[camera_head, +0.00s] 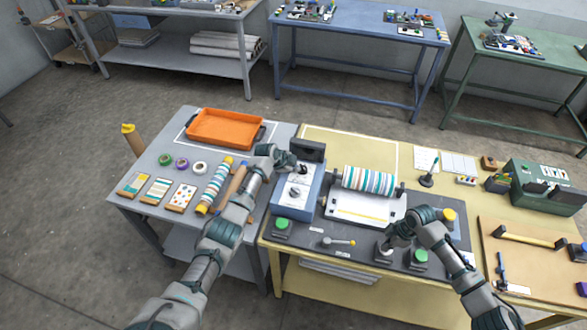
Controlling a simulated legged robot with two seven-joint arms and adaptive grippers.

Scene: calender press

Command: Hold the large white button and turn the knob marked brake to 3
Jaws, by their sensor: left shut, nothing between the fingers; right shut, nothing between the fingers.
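A control box (284,209) with blue sides and a white top stands left of the press. One dark knob (295,192) shows mid-panel; another (303,169) is near the back. Their markings are too small to read. My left gripper (291,164) is shut and empty over the back of the panel, close beside the back knob. I cannot tell whether it touches. A white button (383,254) on a dark base sits at the front of the dark bench mat, partly hidden by my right gripper (387,246). That gripper is shut, right over the button; contact cannot be told.
The press with its striped roll (368,179) stands between my arms. A dark block (307,150) stands behind the control box. An orange tray (226,128) lies back left.

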